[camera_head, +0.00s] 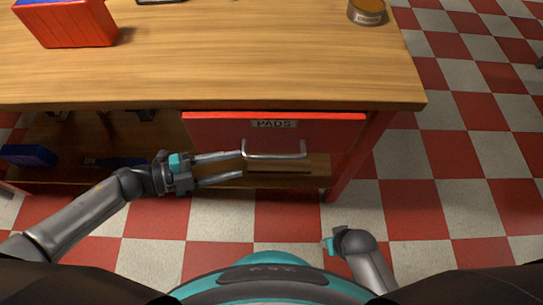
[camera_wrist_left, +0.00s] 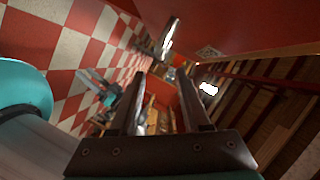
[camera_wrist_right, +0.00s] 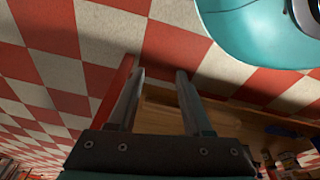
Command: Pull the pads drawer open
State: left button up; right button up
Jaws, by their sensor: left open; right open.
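The red pads drawer (camera_head: 220,130) sits under the right part of the wooden bench, with a label reading PADS on its front. Its metal bar handle (camera_head: 275,155) sticks out from the front; in the left wrist view the handle (camera_wrist_left: 170,38) shows beyond the fingers. My left gripper (camera_head: 241,164) is open, its fingertips at the left end of the handle; whether they touch it I cannot tell. In the left wrist view the left gripper (camera_wrist_left: 160,85) has nothing between its fingers. My right gripper (camera_wrist_right: 160,75) is open and empty; the head view shows only part of that arm.
The wooden bench top (camera_head: 220,60) carries a red box (camera_head: 70,25) at the left and a round tin (camera_head: 367,11) at the right. A lower shelf (camera_head: 60,140) holds a blue box (camera_head: 28,155). The checkered floor (camera_head: 450,190) is clear to the right.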

aim_at(264, 159)
pick_arm(q)
jog(key=b+x, duration=0.2)
jog(key=x, duration=0.7)
jog(key=shift+w+d+f, duration=0.1)
jog(key=shift+w, duration=0.05)
jog(key=shift+w+d, duration=0.15)
jog(key=shift+d, duration=0.3)
pick_arm(e)
jog(key=shift+w+a+r, duration=0.2)
jog(key=shift+w+r, duration=0.2)
jog(key=shift+r, duration=0.3)
jog(key=shift+w+a+r, duration=0.15)
jog(key=shift+w+r, duration=0.2)
jog(key=shift+r, duration=0.4)
jog(key=shift+w+a+r, duration=0.2)
jog(key=shift+w+r, duration=0.2)
jog(key=shift+r, duration=0.3)
pick_arm(q)
grip_shut()
jog(key=shift+f, duration=0.1)
